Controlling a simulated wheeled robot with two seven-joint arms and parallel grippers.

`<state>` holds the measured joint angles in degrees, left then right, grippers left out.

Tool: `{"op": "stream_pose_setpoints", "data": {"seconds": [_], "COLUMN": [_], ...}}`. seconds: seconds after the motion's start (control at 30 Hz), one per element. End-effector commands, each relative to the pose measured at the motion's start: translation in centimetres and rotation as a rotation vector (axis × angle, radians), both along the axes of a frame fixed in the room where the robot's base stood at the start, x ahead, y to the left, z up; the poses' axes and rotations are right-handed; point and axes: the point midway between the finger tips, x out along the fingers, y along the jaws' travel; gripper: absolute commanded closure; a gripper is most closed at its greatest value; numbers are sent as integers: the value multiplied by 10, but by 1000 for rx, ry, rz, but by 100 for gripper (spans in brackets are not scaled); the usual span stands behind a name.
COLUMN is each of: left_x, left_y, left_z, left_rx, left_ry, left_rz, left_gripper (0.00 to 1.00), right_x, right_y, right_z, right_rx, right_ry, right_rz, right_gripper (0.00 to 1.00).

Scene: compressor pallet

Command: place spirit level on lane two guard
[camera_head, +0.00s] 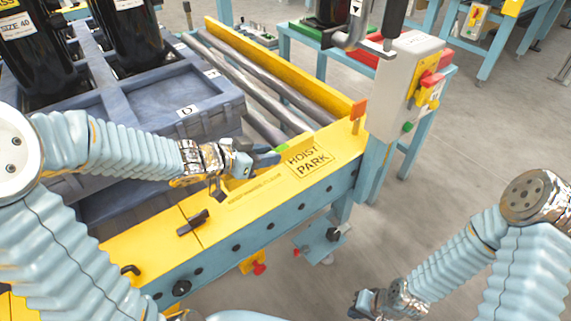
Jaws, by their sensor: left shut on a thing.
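My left gripper (268,160) is low over the yellow guard (150,240) along the front of the conveyor, just left of the HOIST PARK label (309,158). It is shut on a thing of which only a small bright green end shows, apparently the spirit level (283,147). The fingers hide the rest, and I cannot tell whether it touches the guard. My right gripper (362,301) is low at the bottom of the view, over the floor and away from the guard. Its fingers are too small to read.
A blue-grey pallet (190,95) marked D carries black compressors (130,30) behind my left arm. Dark latches (193,222) stand up from the yellow top. A grey control box (405,80) with red and yellow switches stands beyond its right end. Open floor lies right.

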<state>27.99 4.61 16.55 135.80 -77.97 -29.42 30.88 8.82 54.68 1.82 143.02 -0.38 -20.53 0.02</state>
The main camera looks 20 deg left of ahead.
Motion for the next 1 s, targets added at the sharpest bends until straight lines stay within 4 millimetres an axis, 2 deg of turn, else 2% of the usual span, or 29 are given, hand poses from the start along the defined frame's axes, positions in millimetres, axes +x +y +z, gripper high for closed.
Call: {"op": "stream_pose_setpoints", "data": {"seconds": [0.1, 0.17, 0.2, 0.4, 0.57, 0.63, 0.8, 1.0], "left_x": [35, 52, 59, 85, 94, 100, 99, 99], "left_y": [-8, -11, -12, -17, -18, -19, -19, -19], "left_z": [-18, -27, -39, -68, -77, -87, -111, -112], "left_rx": [-6, -4, -5, -2, -2, -1, -1, 0], "left_ry": [2, 0, 2, 0, 0, 1, 1, -2], "left_rz": [-3, -3, -1, -1, 1, 0, 1, 0], "left_gripper": [100, 100, 100, 100, 100, 100, 100, 100], "right_x": [0, 0, 0, 0, 0, 0, 0, 0], "right_y": [0, 0, 0, -1, -1, -1, -1, -1], "right_z": [-4, -10, -16, -26, -27, -31, -37, -37], "right_rx": [0, -1, -1, -2, -3, -3, -4, -4], "right_ry": [0, 0, 0, 0, -1, -1, -1, -1], "right_rz": [0, -1, -1, -4, -5, -5, -6, -6], "right_gripper": [100, 100, 100, 100, 100, 100, 100, 100]}}
